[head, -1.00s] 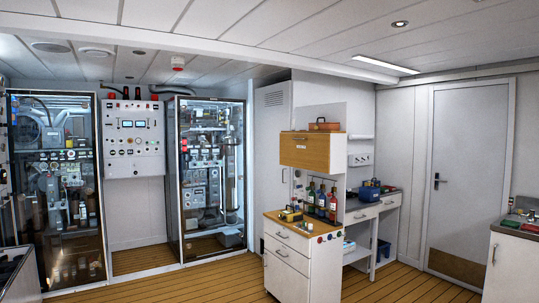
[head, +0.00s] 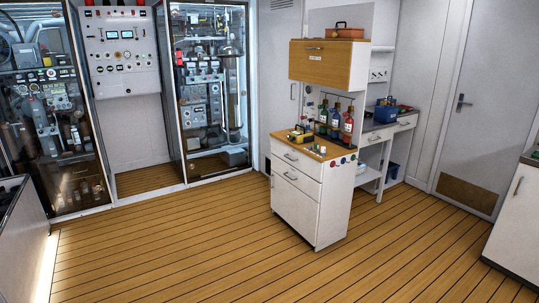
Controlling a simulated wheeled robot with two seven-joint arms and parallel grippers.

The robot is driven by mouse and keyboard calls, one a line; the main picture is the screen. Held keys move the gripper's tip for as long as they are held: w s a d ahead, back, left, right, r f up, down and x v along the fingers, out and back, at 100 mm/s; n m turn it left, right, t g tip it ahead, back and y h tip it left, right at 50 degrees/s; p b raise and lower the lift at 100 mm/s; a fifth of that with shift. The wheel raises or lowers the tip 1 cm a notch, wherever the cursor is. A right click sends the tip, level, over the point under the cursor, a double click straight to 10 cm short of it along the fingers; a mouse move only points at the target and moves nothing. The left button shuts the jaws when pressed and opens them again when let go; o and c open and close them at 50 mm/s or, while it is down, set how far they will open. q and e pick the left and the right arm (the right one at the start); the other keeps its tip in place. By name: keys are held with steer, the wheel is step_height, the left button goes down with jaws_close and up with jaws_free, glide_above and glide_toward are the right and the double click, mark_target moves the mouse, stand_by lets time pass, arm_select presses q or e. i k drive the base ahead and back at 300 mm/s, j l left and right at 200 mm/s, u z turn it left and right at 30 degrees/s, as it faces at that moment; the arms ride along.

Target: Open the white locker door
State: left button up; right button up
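A tall white locker door (head: 277,65) stands against the back wall, between the right glass cabinet and the wooden-topped workstation. It looks shut. A small handle (head: 292,91) shows near its right edge, and a vent crosses its top, cut by the picture edge. The workstation hides its lower right part. Neither of my grippers is in view.
A white drawer unit (head: 297,205) with bottles (head: 335,118) stands in front of the locker. Glass-fronted equipment cabinets (head: 213,90) line the left. A grey-white room door (head: 485,110) is at right. The plank floor (head: 190,250) is clear in front.

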mark_target(281, 21)
steer(key=i+u, duration=0.3)
steer(key=i, duration=1.75)
steer(key=i+z, duration=0.15)
steer(key=i, duration=0.35)
steer(key=i+j+z, duration=0.1)
steer(key=i, duration=0.4)
steer(key=i+j+z, duration=0.15)
steer(key=i, duration=0.35)
steer(key=i+j+z, duration=0.15)
steer(key=i+j, duration=0.15)
steer(key=i, duration=0.2)
